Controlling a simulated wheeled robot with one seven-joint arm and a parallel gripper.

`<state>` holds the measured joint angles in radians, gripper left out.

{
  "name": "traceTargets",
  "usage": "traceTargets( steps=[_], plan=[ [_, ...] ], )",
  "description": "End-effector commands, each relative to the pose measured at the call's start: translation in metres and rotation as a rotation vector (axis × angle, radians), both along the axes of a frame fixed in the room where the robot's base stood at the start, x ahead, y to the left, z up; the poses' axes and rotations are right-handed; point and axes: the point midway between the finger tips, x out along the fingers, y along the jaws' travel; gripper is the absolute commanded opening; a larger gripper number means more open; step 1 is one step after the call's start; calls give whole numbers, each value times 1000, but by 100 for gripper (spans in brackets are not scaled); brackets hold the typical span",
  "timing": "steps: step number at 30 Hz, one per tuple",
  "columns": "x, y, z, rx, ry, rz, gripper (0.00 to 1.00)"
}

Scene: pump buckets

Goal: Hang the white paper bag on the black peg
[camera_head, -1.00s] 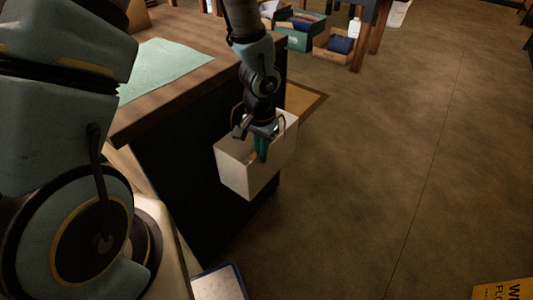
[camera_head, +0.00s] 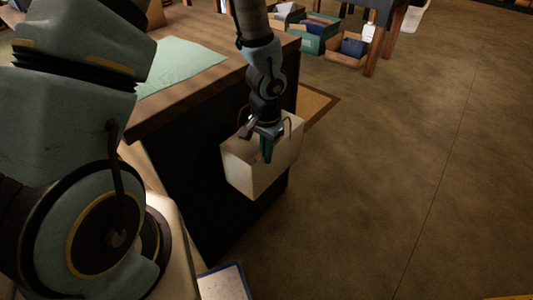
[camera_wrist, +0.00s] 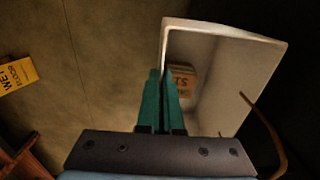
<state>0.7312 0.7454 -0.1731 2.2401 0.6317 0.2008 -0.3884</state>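The white paper bag (camera_head: 255,175) hangs upright and open-topped beside the dark side of the counter in the head view. Its brown handles stand at its top, and one shows in the wrist view (camera_wrist: 267,132). My gripper (camera_head: 266,152) points down at the bag's mouth. In the wrist view my green fingers (camera_wrist: 160,72) are close together with the bag's rim between them, so they look shut on the bag wall (camera_wrist: 163,45). A brown item with lettering (camera_wrist: 183,78) lies inside the bag. I see no black peg in either view.
The wooden counter (camera_head: 185,90) with a green cloth (camera_head: 185,65) is at the left, close to the bag. Boxes (camera_head: 318,35) and a table leg (camera_head: 375,50) are at the back. A yellow floor sign (camera_wrist: 15,75) lies off left. Floor at the right is clear.

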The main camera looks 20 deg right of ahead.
Motion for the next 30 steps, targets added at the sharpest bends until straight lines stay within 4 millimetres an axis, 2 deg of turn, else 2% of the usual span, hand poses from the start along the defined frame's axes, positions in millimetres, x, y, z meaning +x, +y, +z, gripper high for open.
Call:
traceTargets(
  steps=[4, 14, 23, 26, 30],
  plan=[
    [0, 0, 0, 0, 0, 0, 0],
    [0, 0, 0, 0, 0, 0, 38],
    [0, 0, 3, -1, 0, 0, 38],
    [1, 0, 14, -3, -1, 1, 38],
    [1, -1, 40, -5, -4, 2, 38]
  ],
)
